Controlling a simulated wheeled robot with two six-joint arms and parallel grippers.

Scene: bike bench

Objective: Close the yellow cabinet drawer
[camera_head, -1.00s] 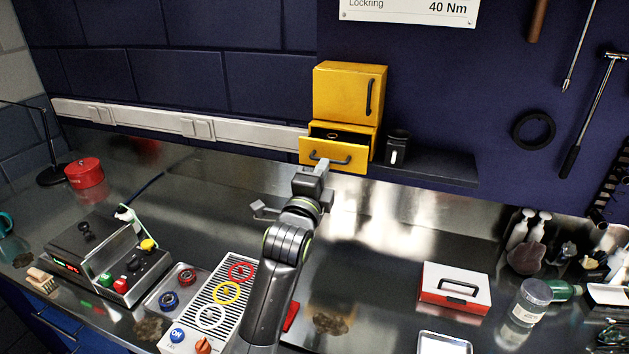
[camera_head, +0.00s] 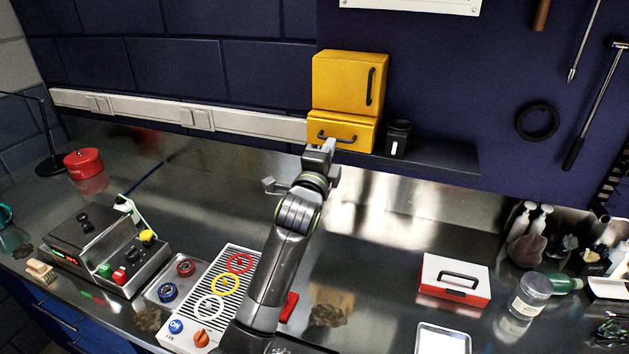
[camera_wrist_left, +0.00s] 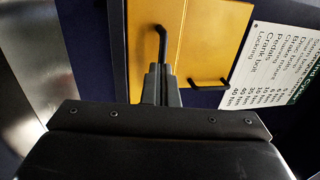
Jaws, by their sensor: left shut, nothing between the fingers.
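The yellow cabinet (camera_head: 348,82) stands on the dark shelf against the blue wall. In the left wrist view the shut fingers (camera_wrist_left: 161,84) are close to the black drawer handle (camera_wrist_left: 160,45) and the yellow front. I cannot tell whether they touch. The right gripper is not in view.
A black cup (camera_head: 397,138) stands right of the cabinet on the shelf (camera_head: 447,161). A white rail (camera_head: 180,116) runs along the wall to the left. A red and white box (camera_head: 455,279) and a control panel (camera_head: 211,298) are on the steel bench.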

